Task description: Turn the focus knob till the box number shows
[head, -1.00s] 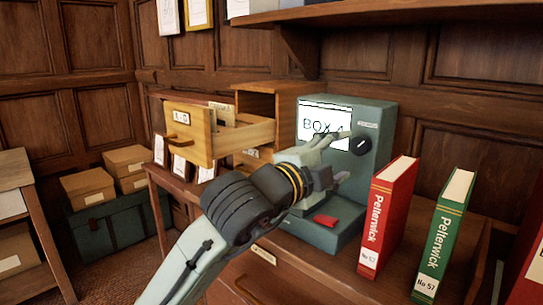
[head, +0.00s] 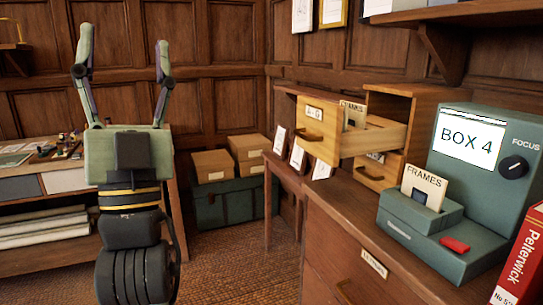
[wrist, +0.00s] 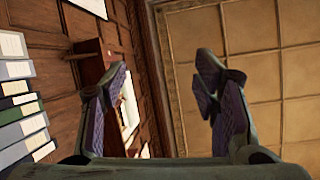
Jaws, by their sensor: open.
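The focus knob (head: 514,166) is a round black dial with a white mark, on the right of the grey-green reader (head: 452,211) under the word FOCUS. The reader's lit white screen (head: 467,138) shows BOX 4 in sharp dark letters. A card marked FRAMES (head: 424,184) stands in the slot on the reader's base, with a red button (head: 454,244) in front. My gripper (head: 124,62) is raised at the left, fingers wide apart and empty, far from the knob. In the wrist view its open fingers (wrist: 160,85) have nothing between them.
An open wooden drawer (head: 340,137) marked A-G juts out left of the reader. A red book (head: 522,268) stands at the reader's right. Cardboard boxes (head: 212,163) sit on a green trunk (head: 232,202) on the floor. A side desk (head: 60,178) stands behind my arm.

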